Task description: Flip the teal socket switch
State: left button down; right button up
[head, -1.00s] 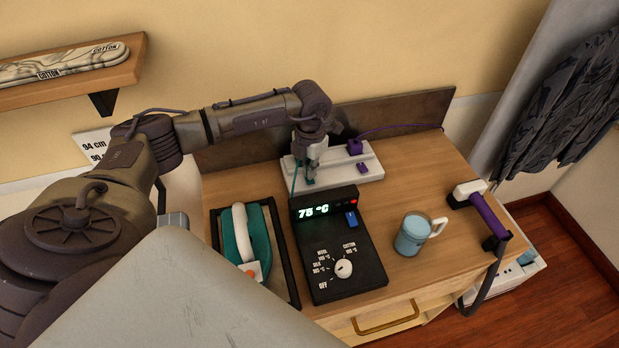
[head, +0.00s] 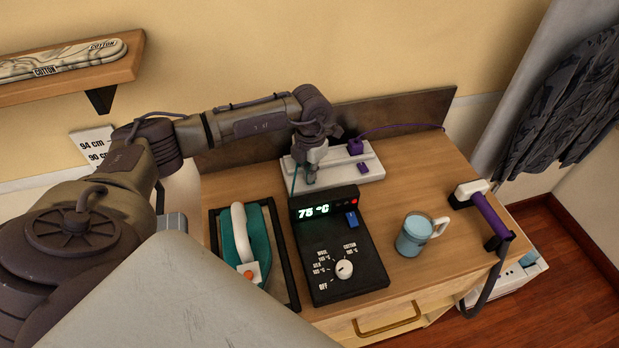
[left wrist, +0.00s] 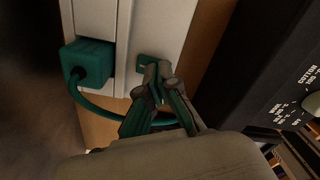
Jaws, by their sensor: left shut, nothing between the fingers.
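A white power strip (head: 374,166) lies at the back of the wooden desk and also shows in the left wrist view (left wrist: 171,22). In the left wrist view, the teal switch (left wrist: 145,60) is on the strip beside a teal plug (left wrist: 88,63). My left gripper (head: 311,178) is shut and empty, pointing down at the strip's left end. In the left wrist view its fingertips (left wrist: 158,76) overlap the teal switch's lower edge and look close to or touching it; contact is unclear. In the head view the gripper hides the teal switch. My right gripper is out of view.
A purple plug (head: 355,147) and purple switch (head: 363,168) are on the strip's right part. In front stand a black control box (head: 335,262) reading 75 °C, a teal iron (head: 258,238) in a black frame, and a blue mug (head: 412,238). A purple-handled tool (head: 488,214) is far right.

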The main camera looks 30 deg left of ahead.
pick_arm(q)
jog(key=shift+s+f, duration=0.1)
jog(key=shift+f, duration=0.25)
jog(key=shift+r, duration=0.15)
jog(key=shift+r+p, duration=0.55)
jog(key=shift+r, duration=0.35)
jog(key=shift+r+p, duration=1.5)
jog(key=shift+r, duration=1)
